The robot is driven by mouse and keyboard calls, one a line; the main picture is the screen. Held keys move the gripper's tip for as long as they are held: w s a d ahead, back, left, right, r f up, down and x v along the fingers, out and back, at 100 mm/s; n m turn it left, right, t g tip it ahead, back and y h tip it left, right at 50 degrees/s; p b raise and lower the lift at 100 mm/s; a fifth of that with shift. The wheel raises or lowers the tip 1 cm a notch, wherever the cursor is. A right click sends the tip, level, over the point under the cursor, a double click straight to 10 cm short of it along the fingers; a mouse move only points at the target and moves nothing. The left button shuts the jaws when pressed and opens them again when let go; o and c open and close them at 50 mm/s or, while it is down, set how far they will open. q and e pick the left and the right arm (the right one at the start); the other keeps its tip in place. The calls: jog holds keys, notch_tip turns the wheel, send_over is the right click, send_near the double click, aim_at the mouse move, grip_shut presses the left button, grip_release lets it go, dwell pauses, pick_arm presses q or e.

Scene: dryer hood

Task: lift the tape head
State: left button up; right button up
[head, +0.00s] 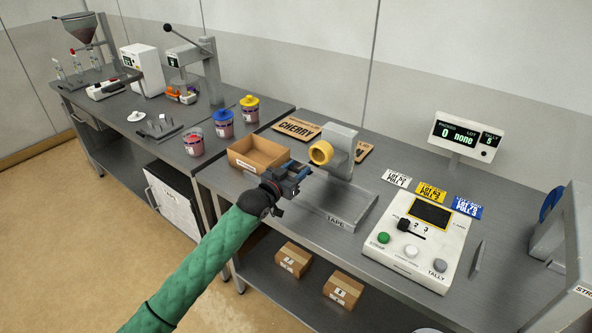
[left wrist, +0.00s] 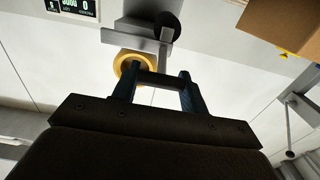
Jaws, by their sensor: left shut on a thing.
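The tape head (head: 342,146) is a grey block on the right-hand bench with a yellow tape roll (head: 320,153) on its left side. It stands above the grey tray marked TAPE (head: 350,220). My left gripper (head: 303,171) comes in from the front left, just below and left of the roll. In the left wrist view, its two fingers (left wrist: 158,84) are shut on a dark bar (left wrist: 160,78), seemingly the tape head's handle. The yellow roll (left wrist: 127,66) and grey body (left wrist: 140,44) show beyond the fingers. The gripper hides part of the handle. My right gripper is out of view.
An open cardboard box (head: 243,162) stands close left of my gripper. The CHERRY board (head: 297,128) lies behind. A control panel (head: 415,240) with buttons and several lot cards (head: 431,192) are to the right. Jars (head: 222,124) stand on the left bench.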

pick_arm(q)
jog(key=shift+r, duration=0.4)
jog(key=shift+c, duration=0.3)
jog(key=shift+r+p, duration=0.85)
jog(key=shift+r, duration=1.6)
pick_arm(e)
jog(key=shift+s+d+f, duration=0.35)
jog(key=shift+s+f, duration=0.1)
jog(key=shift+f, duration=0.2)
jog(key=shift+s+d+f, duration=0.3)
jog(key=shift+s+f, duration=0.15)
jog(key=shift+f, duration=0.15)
pick_arm(q)
jog(key=o, duration=1.4)
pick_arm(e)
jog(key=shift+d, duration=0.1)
pick_arm(q)
jog(key=shift+f, duration=0.1)
jog(key=shift+s+a+f+b, duration=0.1)
jog(key=shift+s+a+b, duration=0.15)
jog(key=shift+s+b, duration=0.05)
jog(key=shift+b+v, duration=1.4)
jog(key=shift+v, duration=2.1)
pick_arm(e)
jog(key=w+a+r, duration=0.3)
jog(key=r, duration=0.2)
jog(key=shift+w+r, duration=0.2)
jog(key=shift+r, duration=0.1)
